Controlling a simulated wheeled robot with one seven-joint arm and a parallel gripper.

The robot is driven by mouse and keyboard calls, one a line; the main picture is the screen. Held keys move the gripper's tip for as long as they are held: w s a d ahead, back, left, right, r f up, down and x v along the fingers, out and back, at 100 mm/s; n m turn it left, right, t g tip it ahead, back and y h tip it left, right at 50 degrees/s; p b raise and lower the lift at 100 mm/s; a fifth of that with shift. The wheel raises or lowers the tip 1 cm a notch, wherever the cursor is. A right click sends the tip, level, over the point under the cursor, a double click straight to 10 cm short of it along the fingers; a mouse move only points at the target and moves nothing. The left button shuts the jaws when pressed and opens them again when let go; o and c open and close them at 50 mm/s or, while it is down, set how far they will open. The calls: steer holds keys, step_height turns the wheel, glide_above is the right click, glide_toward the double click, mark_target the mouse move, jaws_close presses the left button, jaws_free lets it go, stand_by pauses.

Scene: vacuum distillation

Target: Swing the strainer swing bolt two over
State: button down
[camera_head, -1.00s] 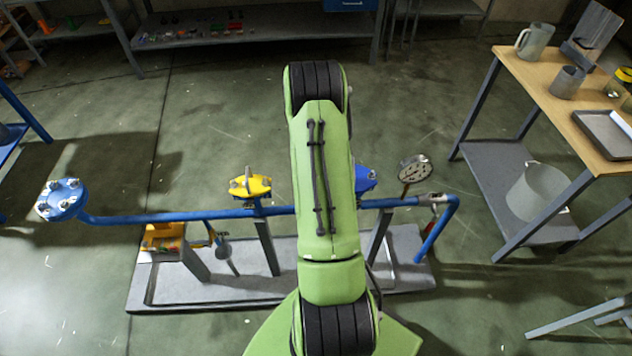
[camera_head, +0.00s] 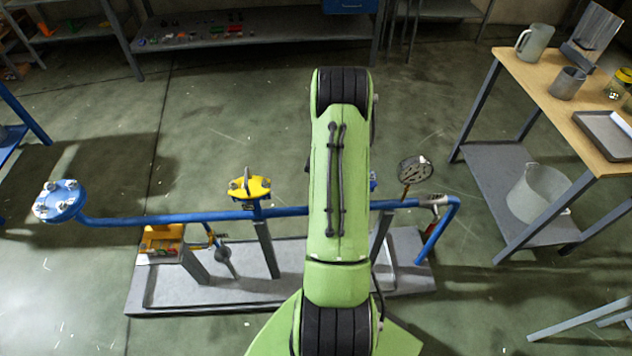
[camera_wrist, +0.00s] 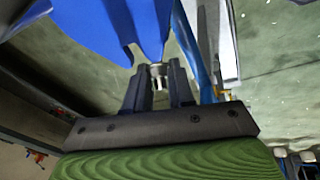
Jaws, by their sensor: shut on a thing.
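In the wrist view, my gripper (camera_wrist: 158,82) has its two dark fingers around a small silver bolt end (camera_wrist: 157,71), which looks like the strainer swing bolt, and is shut on it. The bolt sits at the lower edge of a large blue body (camera_wrist: 105,22), apparently the strainer, which fills the top of the view. I cannot make out the bolt's angle. In the head view my green arm hides my gripper and the bolt; only a sliver of the blue fitting (camera_head: 373,180) shows beside the arm.
A blue pipe (camera_head: 170,218) runs across a grey skid (camera_head: 215,293). A yellow-topped fitting (camera_head: 250,188) with bolts lies left of my arm, a round gauge (camera_head: 415,170) right of it. A blue flange (camera_head: 60,201) is at the left end. A wooden-topped bench (camera_head: 545,75) stands right.

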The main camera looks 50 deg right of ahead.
steer(key=shift+s+d+r+t+y, duration=0.15)
steer(key=shift+d+r+t+y, duration=0.05)
steer(key=shift+t+y, duration=0.25)
steer(key=c, duration=1.3)
jaws_free()
steer(key=p+v, duration=0.2)
steer(key=v, duration=1.3)
steer(key=shift+a+r, duration=0.15)
steer(key=shift+r, duration=0.2)
steer(key=shift+o, duration=0.4)
steer(key=shift+s, duration=0.1)
